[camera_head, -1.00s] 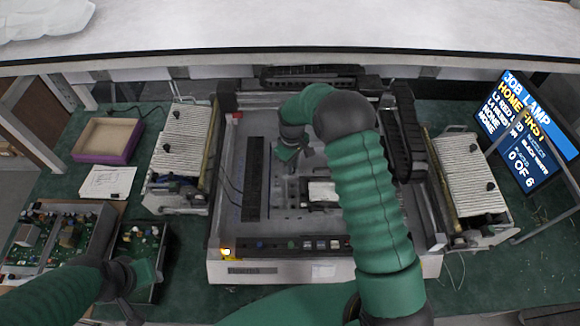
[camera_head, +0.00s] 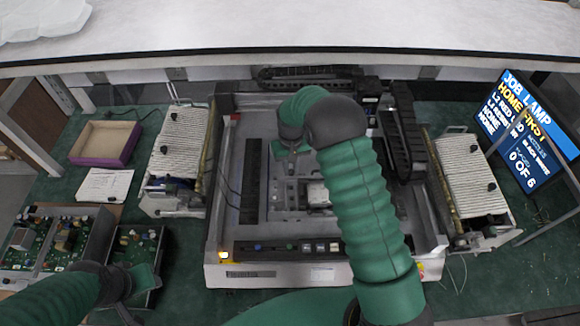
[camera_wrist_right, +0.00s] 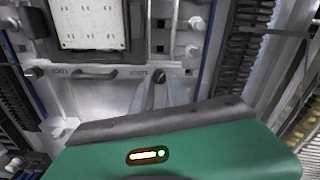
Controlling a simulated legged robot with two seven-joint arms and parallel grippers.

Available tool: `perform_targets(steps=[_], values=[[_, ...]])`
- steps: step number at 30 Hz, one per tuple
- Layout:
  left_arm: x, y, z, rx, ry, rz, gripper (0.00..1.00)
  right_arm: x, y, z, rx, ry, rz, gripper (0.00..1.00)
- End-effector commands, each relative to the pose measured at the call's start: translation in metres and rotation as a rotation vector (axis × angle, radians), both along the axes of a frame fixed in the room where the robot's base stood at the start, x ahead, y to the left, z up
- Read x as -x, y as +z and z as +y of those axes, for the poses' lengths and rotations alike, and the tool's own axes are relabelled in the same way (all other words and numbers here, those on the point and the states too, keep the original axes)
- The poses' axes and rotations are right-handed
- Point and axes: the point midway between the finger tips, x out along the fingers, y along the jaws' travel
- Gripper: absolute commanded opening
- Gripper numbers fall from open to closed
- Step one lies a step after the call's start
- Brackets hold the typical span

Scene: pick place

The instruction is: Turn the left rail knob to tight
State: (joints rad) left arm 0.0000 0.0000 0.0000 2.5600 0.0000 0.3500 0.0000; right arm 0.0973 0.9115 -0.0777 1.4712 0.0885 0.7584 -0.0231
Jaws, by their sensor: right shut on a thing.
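My right gripper (camera_head: 289,155) reaches down into the machine, at the left end of the rail area beyond the white board (camera_head: 317,193). In the right wrist view, its two grey fingers (camera_wrist_right: 160,88) close around a small dark knob (camera_wrist_right: 159,76) on the rail, the left one as seen from the head. A second dark knob (camera_wrist_right: 36,73) is on the same rail, near a grey handle. Tight markings cannot be read. My left gripper (camera_head: 128,300) hangs at lower left beside a green circuit board; its fingertips are unclear.
Slatted feeder racks flank the machine (camera_head: 250,272), left (camera_head: 180,145) and right (camera_head: 470,180). A screen (camera_head: 525,130) stands at right. An open purple-edged box (camera_head: 105,143), a paper sheet (camera_head: 104,185) and circuit boards (camera_head: 50,240) lie at left.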

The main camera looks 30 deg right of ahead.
Motion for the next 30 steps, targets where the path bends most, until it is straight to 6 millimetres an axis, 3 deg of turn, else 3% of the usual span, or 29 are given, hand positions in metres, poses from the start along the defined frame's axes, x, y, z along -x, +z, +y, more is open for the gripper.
perform_targets(steps=[11, 12, 17, 26, 30], values=[[0.0, 0.0, 0.0, 0.0, 0.0, 0.0, 0.36, 0.005, -0.004, 0.0, -0.001, -0.004, 0.017, 0.0], [0.0, 0.0, 0.0, 0.0, 0.0, 0.0, 0.36, 0.005, -0.004, 0.0, -0.001, -0.004, 0.017, 0.21], [0.0, 0.0, 0.0, 0.0, 0.0, 0.0, 0.36, 0.003, -0.003, 0.0, -0.001, -0.003, 0.011, 0.41], [0.0, -0.001, 0.0, 0.0, 0.0, 0.0, 0.36, 0.0, -0.001, 0.001, -0.001, -0.002, 0.006, 0.41], [0.0, -0.006, 0.0, 0.0, 0.0, 0.0, 0.36, -0.001, 0.016, 0.0, -0.001, -0.002, 0.001, 0.41]])
